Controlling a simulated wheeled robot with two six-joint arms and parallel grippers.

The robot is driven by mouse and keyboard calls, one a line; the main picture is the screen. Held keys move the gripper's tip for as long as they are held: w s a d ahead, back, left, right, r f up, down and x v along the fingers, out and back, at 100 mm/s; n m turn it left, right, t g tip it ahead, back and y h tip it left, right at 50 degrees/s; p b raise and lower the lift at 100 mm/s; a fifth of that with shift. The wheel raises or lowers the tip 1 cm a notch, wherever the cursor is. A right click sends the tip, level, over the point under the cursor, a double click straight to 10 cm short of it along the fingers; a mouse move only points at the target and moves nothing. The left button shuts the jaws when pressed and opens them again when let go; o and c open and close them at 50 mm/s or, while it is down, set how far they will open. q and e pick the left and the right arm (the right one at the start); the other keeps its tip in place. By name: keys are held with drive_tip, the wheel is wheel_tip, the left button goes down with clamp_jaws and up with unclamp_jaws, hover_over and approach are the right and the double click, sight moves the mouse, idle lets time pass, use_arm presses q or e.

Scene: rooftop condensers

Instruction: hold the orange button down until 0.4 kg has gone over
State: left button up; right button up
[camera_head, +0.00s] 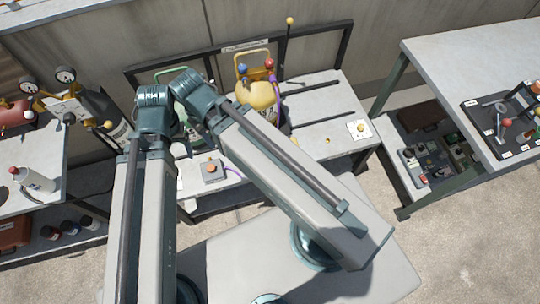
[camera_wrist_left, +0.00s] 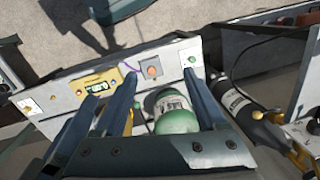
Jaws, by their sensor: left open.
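The orange button (camera_head: 211,168) sits on a small grey box at the bench's front edge. It also shows in the left wrist view (camera_wrist_left: 152,71), beyond my open fingers. My left gripper (camera_wrist_left: 157,77) is open, with its fingers pointing toward the bench. In the head view it is mostly hidden behind my arm links. I cannot tell its height above the button; no contact shows. A yellow unit with a lit display (camera_wrist_left: 97,86) is left of the button in the wrist view; its figures are too small to read. A yellow cylinder (camera_head: 257,94) stands behind.
A green-topped cylinder (camera_wrist_left: 176,119) stands close to the left fingers. A white plate with a knob (camera_head: 360,129) is at the bench's right end. Purple hose runs near the button. Another table (camera_head: 470,55) stands at right, and gauges (camera_head: 65,75) stand at left.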

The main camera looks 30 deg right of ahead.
use_arm(q)
drive_tip(key=c, duration=0.6)
drive_tip(key=shift+f, duration=0.1)
drive_tip(key=shift+c, duration=1.2)
drive_tip(key=w+f+m+b, duration=0.1)
drive_tip(key=f+b, duration=0.2)
drive_tip(key=w+d+f+m+b, duration=0.1)
drive_tip(key=f+m+b, duration=0.1)
drive_tip(key=f+b, duration=0.1)
drive_tip(key=w+f+m+b, duration=0.1)
drive_tip(key=f+b, duration=0.2)
drive_tip(key=shift+w+d, duration=0.25)
drive_tip(key=shift+w, duration=0.1)
clamp_jaws()
drive_tip(key=w+d+f+m+b, duration=0.2)
drive_tip(key=w+f+m+b, duration=0.2)
drive_tip(key=f+m+b, duration=0.2)
drive_tip(key=w+d+f+m+h+b, duration=0.1)
drive_tip(key=w+f+m+b, duration=0.3)
drive_tip(key=f+b, duration=0.7)
drive_tip(key=shift+d+m, duration=0.35)
drive_tip(key=shift+m, duration=0.65)
